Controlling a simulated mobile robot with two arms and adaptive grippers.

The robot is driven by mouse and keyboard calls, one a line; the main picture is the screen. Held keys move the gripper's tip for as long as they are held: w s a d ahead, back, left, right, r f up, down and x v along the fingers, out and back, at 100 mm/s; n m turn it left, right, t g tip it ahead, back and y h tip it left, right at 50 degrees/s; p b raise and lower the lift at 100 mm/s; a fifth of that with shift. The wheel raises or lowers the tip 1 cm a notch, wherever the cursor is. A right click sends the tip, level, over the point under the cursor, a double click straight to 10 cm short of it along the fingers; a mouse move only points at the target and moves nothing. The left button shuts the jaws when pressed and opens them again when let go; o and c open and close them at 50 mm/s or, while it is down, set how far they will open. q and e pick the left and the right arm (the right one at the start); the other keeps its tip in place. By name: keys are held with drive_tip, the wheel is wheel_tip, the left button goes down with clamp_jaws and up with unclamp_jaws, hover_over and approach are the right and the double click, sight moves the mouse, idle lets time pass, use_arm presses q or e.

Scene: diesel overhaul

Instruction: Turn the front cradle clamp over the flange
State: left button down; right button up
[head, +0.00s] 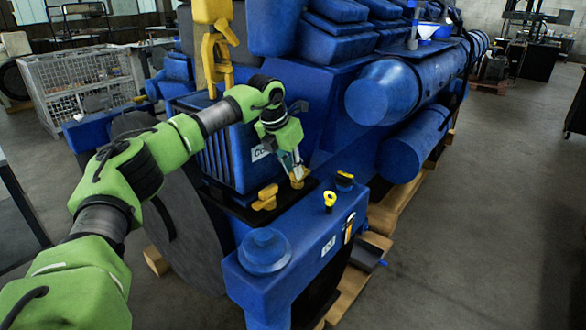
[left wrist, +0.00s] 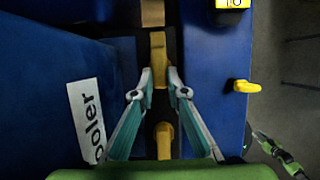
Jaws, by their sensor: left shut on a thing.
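My left gripper (head: 297,168) reaches down beside the blue cooler housing, and its fingers are closed on a yellow clamp (head: 298,181). In the left wrist view, the gripper (left wrist: 159,82) has its two fingertips on either side of this clamp (left wrist: 158,50), over a dark strip. A yellow piece also shows lower between the fingers in the left wrist view (left wrist: 164,140). Which flange the held clamp bears on is hidden. My right gripper cannot be made out clearly.
A yellow knob (head: 329,198) and a yellow-topped block (head: 344,178) stand on the blue frame (head: 300,240), right of the clamp. A yellow hook (head: 216,60) hangs above. A round blue cap (head: 265,250) is in front.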

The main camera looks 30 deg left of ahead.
use_arm(q)
drive_tip(key=shift+d+n, duration=0.1)
drive_tip(key=shift+n, duration=0.2)
drive_tip(key=n+y, duration=0.1)
drive_tip(key=n, duration=0.2)
drive_tip(key=d+n+y, duration=0.1)
drive_tip(key=n, duration=0.1)
drive_tip(key=shift+w+n+g+y, duration=0.15)
drive_tip(key=shift+n+g+y, duration=0.15)
drive_tip(key=shift+n, duration=0.1)
drive_tip(key=n, duration=0.1)
drive_tip(key=n+y, duration=0.1)
drive_tip(key=n, duration=0.1)
drive_tip(key=n+g, duration=0.1)
drive_tip(key=shift+w+d+r, duration=0.1)
drive_tip(key=shift+w+d, duration=0.15)
drive_tip(key=shift+d, duration=0.05)
drive_tip(key=n, duration=0.1)
drive_tip(key=n+p, duration=0.1)
drive_tip(key=n+g+y, duration=0.1)
drive_tip(key=n, duration=0.1)
drive_tip(key=shift+w+d+r, duration=0.1)
drive_tip(key=shift+w+d, duration=0.05)
drive_tip(key=shift+w, duration=0.15)
drive_tip(key=shift+w+n+g+p, duration=0.25)
drive_tip(key=shift+n+g+p, duration=0.45)
drive_tip(key=shift+n+p, duration=0.7)
drive_tip(key=shift+n, duration=0.4)
